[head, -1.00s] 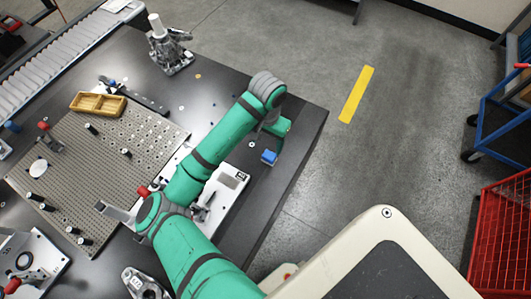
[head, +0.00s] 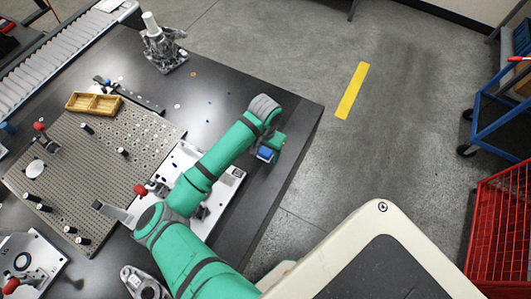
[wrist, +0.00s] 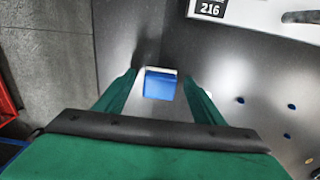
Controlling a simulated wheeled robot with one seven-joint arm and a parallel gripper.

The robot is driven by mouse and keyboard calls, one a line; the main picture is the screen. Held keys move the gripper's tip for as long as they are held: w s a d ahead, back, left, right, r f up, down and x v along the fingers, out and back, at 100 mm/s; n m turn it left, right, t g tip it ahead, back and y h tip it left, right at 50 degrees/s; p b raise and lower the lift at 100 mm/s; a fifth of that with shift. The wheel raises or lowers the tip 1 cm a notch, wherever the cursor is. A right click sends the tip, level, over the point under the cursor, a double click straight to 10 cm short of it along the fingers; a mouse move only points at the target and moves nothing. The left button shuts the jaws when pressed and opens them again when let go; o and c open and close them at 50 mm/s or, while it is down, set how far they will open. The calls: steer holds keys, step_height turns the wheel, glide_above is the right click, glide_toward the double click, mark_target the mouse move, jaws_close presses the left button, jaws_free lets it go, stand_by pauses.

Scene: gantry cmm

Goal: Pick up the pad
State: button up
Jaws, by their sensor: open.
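The pad is a small blue block with a pale edge; it lies on the dark table near its right edge in the head view (head: 265,153). In the wrist view the blue pad (wrist: 160,85) sits between the two green fingers. My gripper (wrist: 160,88) is open around it, with a gap on each side of the pad. In the head view my gripper (head: 268,150) points down at the pad and partly covers it. I cannot tell the exact height of the fingertips above the table.
A perforated plate (head: 110,175) with several black posts and a yellow tray (head: 93,103) stand further left. A metal fixture (head: 163,45) stands at the back. The table's right edge (head: 300,150) is near.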

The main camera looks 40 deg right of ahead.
mark_target(265, 152)
steer(key=shift+c, duration=0.2)
steer(key=c, duration=1.1)
step_height(265, 152, up, 10)
steer(key=shift+r, duration=0.1)
